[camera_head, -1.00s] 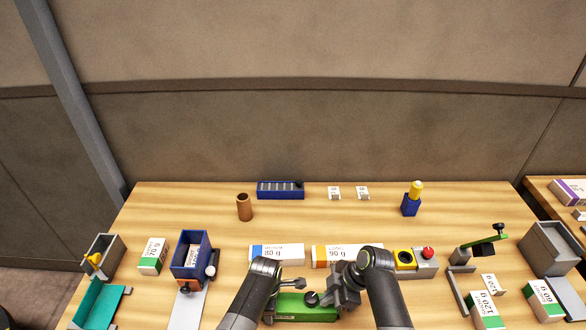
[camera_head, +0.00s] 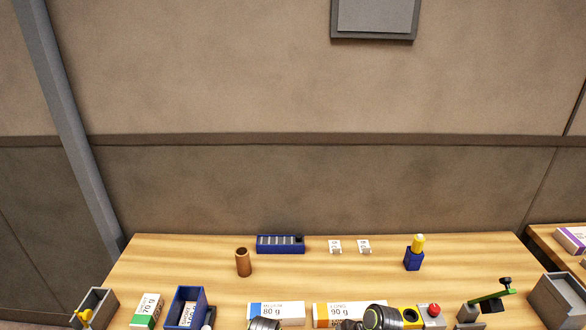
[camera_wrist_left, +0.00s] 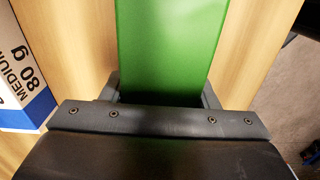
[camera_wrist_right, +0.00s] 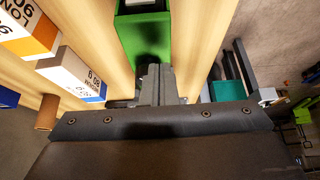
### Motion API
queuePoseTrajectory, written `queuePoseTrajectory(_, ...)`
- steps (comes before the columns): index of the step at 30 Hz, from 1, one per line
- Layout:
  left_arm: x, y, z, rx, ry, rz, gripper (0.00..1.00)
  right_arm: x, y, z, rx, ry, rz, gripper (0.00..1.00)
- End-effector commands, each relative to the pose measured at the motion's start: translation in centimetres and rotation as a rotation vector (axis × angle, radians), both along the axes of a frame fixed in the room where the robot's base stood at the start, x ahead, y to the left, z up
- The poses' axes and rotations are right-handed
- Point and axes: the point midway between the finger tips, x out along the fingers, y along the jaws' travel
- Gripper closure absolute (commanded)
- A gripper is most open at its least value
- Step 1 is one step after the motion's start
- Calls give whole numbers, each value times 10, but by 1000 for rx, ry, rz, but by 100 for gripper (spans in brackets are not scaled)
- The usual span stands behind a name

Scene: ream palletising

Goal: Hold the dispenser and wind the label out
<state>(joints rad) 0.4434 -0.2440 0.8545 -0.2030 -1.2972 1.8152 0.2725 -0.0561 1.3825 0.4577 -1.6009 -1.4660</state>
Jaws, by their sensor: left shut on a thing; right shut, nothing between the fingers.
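The green dispenser (camera_wrist_left: 170,40) fills the upper middle of the left wrist view. My left gripper (camera_wrist_left: 160,97) is shut on it, one finger at each side. No label strip can be made out. The dispenser and both gripper tips are below the head view's frame.
White-blue 80 g (camera_head: 277,312) and white-orange 90 g (camera_head: 345,312) reams lie just beyond my arms. A grey box with a red button (camera_head: 433,310) is to the right.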

Motion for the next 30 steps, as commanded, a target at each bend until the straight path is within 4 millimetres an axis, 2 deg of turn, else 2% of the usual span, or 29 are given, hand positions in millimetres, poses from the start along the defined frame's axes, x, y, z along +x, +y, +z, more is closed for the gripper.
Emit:
queuePoseTrajectory(6,0,1,0,2,-1,0,73,1,-1,28,-2,-4,1,100)
queuePoseTrajectory(12,0,1,0,3,0,0,73,1,-1,47,-3,-4,0,100)
queuePoseTrajectory(23,0,2,0,3,0,0,73,1,-1,50,-4,-2,-1,100)
queuePoseTrajectory(30,0,2,0,3,0,0,73,24,0,58,-7,-3,1,100)
